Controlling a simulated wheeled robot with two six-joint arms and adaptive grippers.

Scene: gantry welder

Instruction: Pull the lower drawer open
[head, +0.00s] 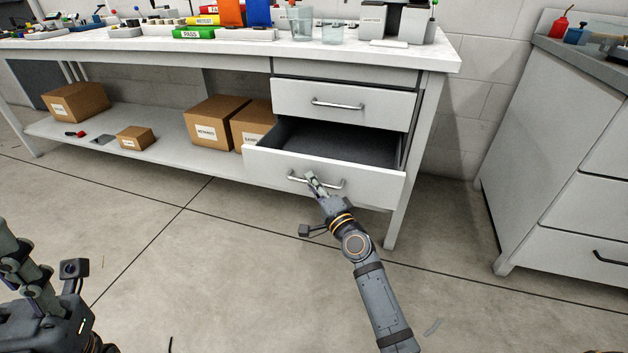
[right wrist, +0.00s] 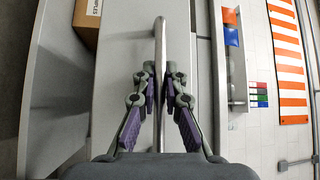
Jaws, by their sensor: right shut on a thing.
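The lower drawer (head: 325,178) stands out from the bench, with its dark, empty-looking inside showing. Its bar handle (head: 296,178) runs across the drawer front. My right gripper (head: 312,178) is at the middle of this handle and shut on it. In the right wrist view the handle (right wrist: 160,45) runs up between the two fingers of my right gripper (right wrist: 160,80). My left gripper (head: 18,255) is at the lower left, away from the drawer and partly cut off by the frame edge; its jaw state is unclear.
The upper drawer (head: 343,103) above is closed. Cardboard boxes (head: 212,122) stand on the low shelf (head: 165,143) left of the drawer. A bench leg (head: 397,215) is close on the right, and a grey cabinet (head: 560,170) stands further right. The floor (head: 230,270) in front is clear.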

